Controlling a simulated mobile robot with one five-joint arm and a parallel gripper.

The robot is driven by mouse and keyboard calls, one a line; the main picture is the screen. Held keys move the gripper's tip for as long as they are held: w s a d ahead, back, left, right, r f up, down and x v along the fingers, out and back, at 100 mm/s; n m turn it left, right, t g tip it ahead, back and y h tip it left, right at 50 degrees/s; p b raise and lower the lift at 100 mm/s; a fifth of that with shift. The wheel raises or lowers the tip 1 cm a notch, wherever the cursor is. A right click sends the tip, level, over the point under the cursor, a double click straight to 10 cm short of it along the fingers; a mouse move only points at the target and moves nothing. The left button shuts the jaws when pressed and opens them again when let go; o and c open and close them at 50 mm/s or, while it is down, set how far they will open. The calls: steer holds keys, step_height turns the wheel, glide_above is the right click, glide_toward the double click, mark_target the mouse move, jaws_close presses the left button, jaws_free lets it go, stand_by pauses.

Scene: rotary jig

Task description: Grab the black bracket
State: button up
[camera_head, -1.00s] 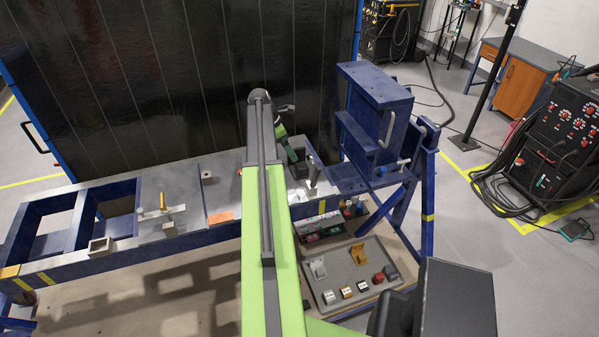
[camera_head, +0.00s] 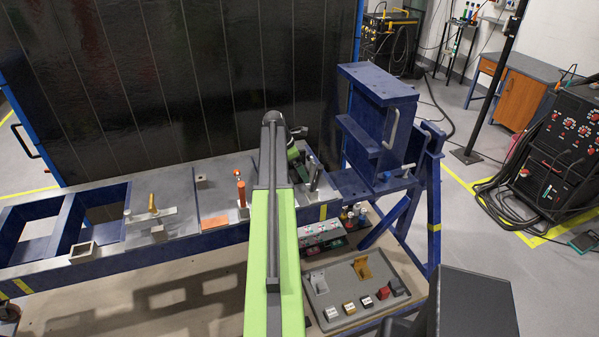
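My green and black arm reaches away from me over the bench, and its upper link covers part of the view. A dark shape at the far end of the arm, low over the right part of the bench, seems to be my gripper (camera_head: 301,168). It is small and partly hidden, so its fingers cannot be made out. The grey tray (camera_head: 335,307) below holds a dark grey-black piece (camera_head: 398,287) at its right, perhaps the black bracket. It lies well apart from the gripper. A white bracket (camera_head: 317,282) and a gold bracket (camera_head: 362,268) stand on the same tray.
Several small blocks, including a dark red one (camera_head: 383,293), line the tray's front. The bench (camera_head: 215,190) carries a clamp (camera_head: 152,218), an orange-handled tool (camera_head: 241,190) and a square tube (camera_head: 84,252). A blue jig (camera_head: 372,110) stands right; a dark screen (camera_head: 190,80) closes the back.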

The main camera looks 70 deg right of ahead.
steer(key=c, duration=1.7)
steer(key=shift+r, duration=0.1)
step_height(320, 180, up, 10)
steer(key=p, duration=1)
